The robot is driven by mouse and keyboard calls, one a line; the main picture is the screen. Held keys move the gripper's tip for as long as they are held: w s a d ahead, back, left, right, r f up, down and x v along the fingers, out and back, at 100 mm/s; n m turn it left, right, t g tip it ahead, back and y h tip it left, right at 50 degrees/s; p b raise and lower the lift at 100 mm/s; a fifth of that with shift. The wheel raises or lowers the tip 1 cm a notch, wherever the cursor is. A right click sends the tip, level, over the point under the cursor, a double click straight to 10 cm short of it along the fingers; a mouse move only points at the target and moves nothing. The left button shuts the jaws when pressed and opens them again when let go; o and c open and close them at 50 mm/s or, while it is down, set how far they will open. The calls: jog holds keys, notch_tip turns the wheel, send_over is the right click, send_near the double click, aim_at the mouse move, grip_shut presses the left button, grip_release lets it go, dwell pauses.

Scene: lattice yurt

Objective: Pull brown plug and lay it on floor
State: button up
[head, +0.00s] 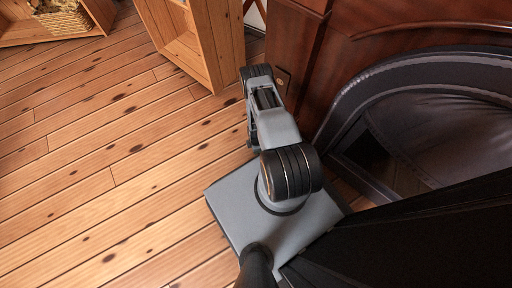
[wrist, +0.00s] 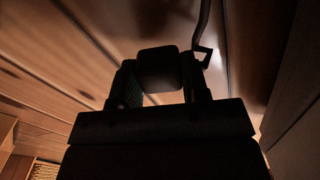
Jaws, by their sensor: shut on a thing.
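In the wrist view my gripper (wrist: 160,90) is shut on a dark, rounded block, which I take to be the brown plug (wrist: 160,68). Its colour is lost in shadow. A dark cord (wrist: 204,22) comes down from the top edge and bends beside the right finger. In the head view a small dark plate with a round brass-coloured spot, likely the socket (head: 283,81), is on the reddish-brown wooden panel just right of my arm. My gripper and the plug are hidden there by my arm. I cannot tell whether the plug touches any socket.
The plank floor (head: 110,160) is broad and clear on the left. An open wooden shelf (head: 205,45) stands behind my arm, close to the wooden panel (head: 290,50). A dark curved padded seat (head: 430,110) is on the right. A shelf with a basket (head: 65,20) is at far left.

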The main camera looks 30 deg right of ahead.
jog(key=shift+f+b, duration=1.2)
jog(key=shift+f, duration=0.1)
jog(key=o, duration=1.3)
jog(key=shift+c, duration=0.2)
jog(key=w+a+r+m+t+p, duration=0.2)
jog(key=r+p, duration=0.5)
jog(key=r, duration=1.2)
jog(key=w+r+m+g+p, duration=0.15)
jog(key=w+r+p, duration=0.5)
jog(key=r, duration=1.35)
jog(key=w+a+r+m+t+p, duration=0.1)
jog(key=w+r+m+p, duration=0.15)
jog(key=r+p, duration=1.1)
jog(key=s+a+r+m+p, duration=0.2)
jog(key=s+r+m+p, duration=0.1)
jog(key=r, duration=1.2)
jog(key=s+a+r+m+t+p, duration=0.1)
jog(key=s+r+p, duration=0.4)
jog(key=r, duration=1.1)
jog(key=s+a+r+m+t+p, duration=0.1)
jog(key=s+a+r+m+p, duration=0.3)
jog(key=r, duration=1.2)
jog(key=s+a, duration=0.1)
jog(key=s, duration=0.3)
jog(key=shift+s+m, duration=0.15)
jog(key=shift+m, duration=0.15)
